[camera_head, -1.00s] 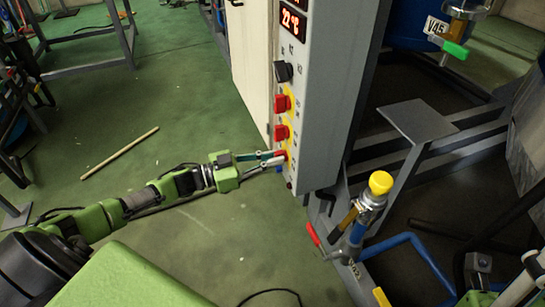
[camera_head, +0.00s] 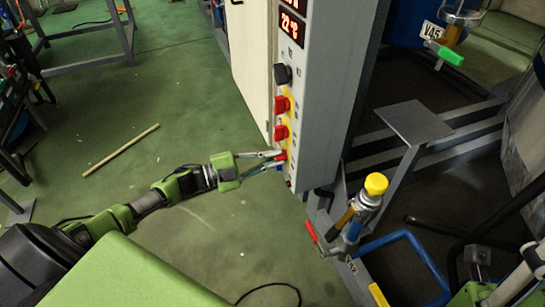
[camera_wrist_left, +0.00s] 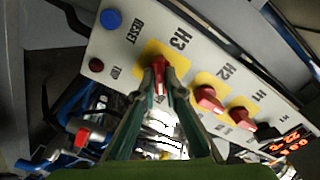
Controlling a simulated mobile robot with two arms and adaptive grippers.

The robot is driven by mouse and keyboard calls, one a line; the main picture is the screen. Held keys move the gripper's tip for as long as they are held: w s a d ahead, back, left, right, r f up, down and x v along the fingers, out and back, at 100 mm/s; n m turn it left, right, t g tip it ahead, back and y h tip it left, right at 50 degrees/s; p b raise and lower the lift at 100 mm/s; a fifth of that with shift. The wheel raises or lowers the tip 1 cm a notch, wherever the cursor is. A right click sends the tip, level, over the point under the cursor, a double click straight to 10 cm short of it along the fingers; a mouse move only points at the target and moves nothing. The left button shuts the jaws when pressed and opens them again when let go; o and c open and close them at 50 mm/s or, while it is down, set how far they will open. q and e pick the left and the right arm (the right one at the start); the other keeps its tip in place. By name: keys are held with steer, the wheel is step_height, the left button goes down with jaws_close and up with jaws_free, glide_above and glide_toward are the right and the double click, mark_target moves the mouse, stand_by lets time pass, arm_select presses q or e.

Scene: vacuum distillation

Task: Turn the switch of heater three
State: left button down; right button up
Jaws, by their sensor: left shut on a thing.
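The switch of heater three, a red knob on a yellow patch marked H3 (camera_wrist_left: 159,65), is on the grey control panel (camera_head: 327,110). In the head view it is the lowest red knob (camera_head: 282,156), partly covered by the fingers. My left gripper (camera_head: 279,159) reaches it from the left and is shut on it. In the left wrist view the gripper's two green fingers (camera_wrist_left: 158,80) close on the knob from both sides. The knob's lower part is hidden between the fingertips. My right gripper is not seen.
Red knobs H2 (camera_wrist_left: 208,99) and H1 (camera_wrist_left: 240,119) sit close beside H3. A blue RESET button (camera_wrist_left: 111,19) and a dark red button (camera_wrist_left: 96,65) are on its other side. A yellow-capped valve (camera_head: 376,184) stands right of the panel. Green floor left of the panel is mostly open.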

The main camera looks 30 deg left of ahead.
arm_select(q)
steer(key=m, duration=0.3)
steer(key=shift+f+m, duration=0.15)
steer(key=shift+m, duration=0.15)
steer(key=shift+m+b, duration=0.5)
steer(key=shift+m, duration=1.2)
steer(key=shift+f, duration=0.1)
steer(key=c, duration=2.1)
jaws_free()
steer(key=v, duration=1.2)
steer(key=shift+s, duration=0.15)
